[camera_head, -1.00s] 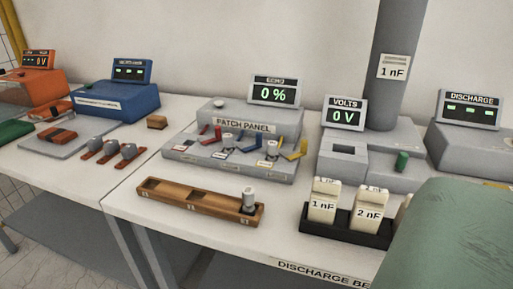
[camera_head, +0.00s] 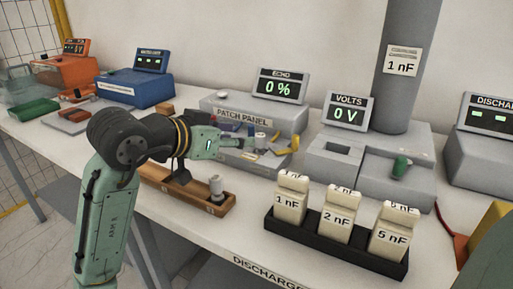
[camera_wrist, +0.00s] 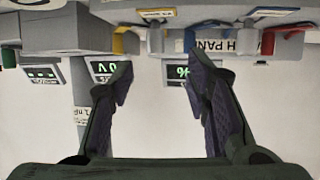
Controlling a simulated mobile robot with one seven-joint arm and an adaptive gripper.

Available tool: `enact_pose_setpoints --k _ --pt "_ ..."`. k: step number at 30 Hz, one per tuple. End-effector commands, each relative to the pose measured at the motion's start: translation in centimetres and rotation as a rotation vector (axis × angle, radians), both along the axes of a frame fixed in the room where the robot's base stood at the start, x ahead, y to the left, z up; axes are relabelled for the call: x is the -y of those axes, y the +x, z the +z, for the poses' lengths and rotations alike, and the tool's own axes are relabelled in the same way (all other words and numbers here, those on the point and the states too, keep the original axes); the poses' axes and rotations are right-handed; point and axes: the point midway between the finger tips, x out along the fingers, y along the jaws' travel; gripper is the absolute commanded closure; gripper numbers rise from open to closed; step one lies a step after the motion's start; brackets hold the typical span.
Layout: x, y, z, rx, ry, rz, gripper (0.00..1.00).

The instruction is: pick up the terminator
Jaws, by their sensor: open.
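No label names the terminator. A grey-white capped cylinder (camera_head: 216,186) that may be it stands upright in the right end of the wooden rack (camera_head: 225,208). A similar white cylinder (camera_head: 260,141) stands on the patch panel (camera_head: 240,160), and I cannot tell which is the terminator. My gripper (camera_head: 246,143) reaches over the patch panel, pointing right, and hides part of it and the rack. In the wrist view my gripper (camera_wrist: 157,77) is open, nothing between its fingers. The patch panel edge (camera_wrist: 222,46) shows upside down beyond the fingertips, with a white post (camera_wrist: 156,40) and coloured levers.
The black holder (camera_head: 340,255) with 1, 2 and 5 nF blocks stands at the front right. The grey volts unit (camera_head: 365,165) and a tall grey column (camera_head: 395,100) stand behind it. The echo display (camera_head: 280,87) is behind the panel. Blue (camera_head: 135,88) and orange units are at left.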

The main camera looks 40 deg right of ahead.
Motion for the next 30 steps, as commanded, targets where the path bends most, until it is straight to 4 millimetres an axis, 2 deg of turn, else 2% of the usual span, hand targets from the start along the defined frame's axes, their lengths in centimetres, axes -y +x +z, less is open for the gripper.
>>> enact_pose_setpoints --k 3,11,19,23,30 --pt "1.8 0.4 -0.7 -0.003 -0.001 -0.001 0.56" --pt "3.9 0.8 -1.4 0.002 -0.005 0.001 0.56" --pt "7.5 1.1 -2.6 0.0 -0.004 0.003 0.56" --pt "8.2 1.3 -3.0 0.002 -0.006 0.003 0.56" --pt "8.2 1.3 -3.1 0.003 -0.005 0.004 0.58"
